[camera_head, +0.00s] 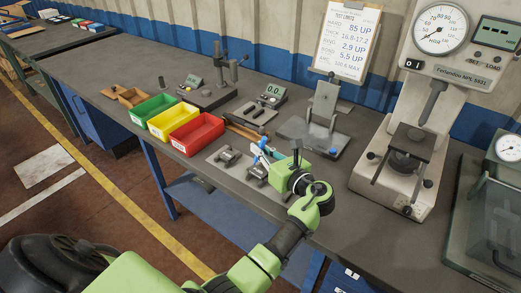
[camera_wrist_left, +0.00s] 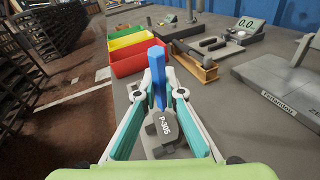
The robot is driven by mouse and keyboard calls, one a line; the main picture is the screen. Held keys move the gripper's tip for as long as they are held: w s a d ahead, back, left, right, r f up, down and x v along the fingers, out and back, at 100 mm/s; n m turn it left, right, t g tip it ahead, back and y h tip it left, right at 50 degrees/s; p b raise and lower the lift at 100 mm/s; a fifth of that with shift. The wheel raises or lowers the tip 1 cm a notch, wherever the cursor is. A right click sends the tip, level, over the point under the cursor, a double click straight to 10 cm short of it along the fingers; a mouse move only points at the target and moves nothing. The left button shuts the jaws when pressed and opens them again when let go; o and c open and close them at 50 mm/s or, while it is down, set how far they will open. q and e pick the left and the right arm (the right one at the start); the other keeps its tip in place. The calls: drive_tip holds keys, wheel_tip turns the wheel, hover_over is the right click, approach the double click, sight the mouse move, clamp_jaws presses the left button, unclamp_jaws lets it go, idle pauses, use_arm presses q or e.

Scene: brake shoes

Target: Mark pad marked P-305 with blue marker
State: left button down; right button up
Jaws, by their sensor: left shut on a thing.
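The pad marked P-305 (camera_wrist_left: 165,128) is a grey piece below and between my left fingers in the left wrist view, with its white label readable. My left gripper (camera_wrist_left: 158,92) is shut on the blue marker (camera_wrist_left: 155,62), which stands roughly upright with its lower end close over the pad. I cannot tell whether the tip touches. My right gripper is not in view.
Green (camera_head: 153,109), yellow (camera_head: 173,119) and red (camera_head: 197,133) bins stand left of the gripper. A wooden holder (camera_wrist_left: 195,66) lies close by. A grey stand (camera_head: 323,105) and a press with a dial (camera_head: 408,130) stand to the right.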

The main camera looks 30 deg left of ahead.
use_arm(q)
drive_tip(key=shift+f, duration=0.55)
idle(0.9)
drive_tip(key=shift+s+d+f+p, duration=0.1)
drive_tip(key=shift+d+p, duration=0.15)
drive_tip(key=shift+p, duration=0.1)
idle(0.4)
drive_tip(key=shift+s+d+p, duration=0.1)
drive_tip(key=shift+d+p, duration=0.7)
drive_tip(key=shift+p, duration=0.65)
idle(0.8)
drive_tip(key=shift+s+d+p, duration=0.15)
drive_tip(key=shift+d+p, duration=0.8)
drive_tip(key=shift+p, duration=0.2)
idle(1.3)
wheel_tip(320, 180, up, 7)
drive_tip(key=p, duration=0.7)
drive_tip(key=shift+p, duration=0.35)
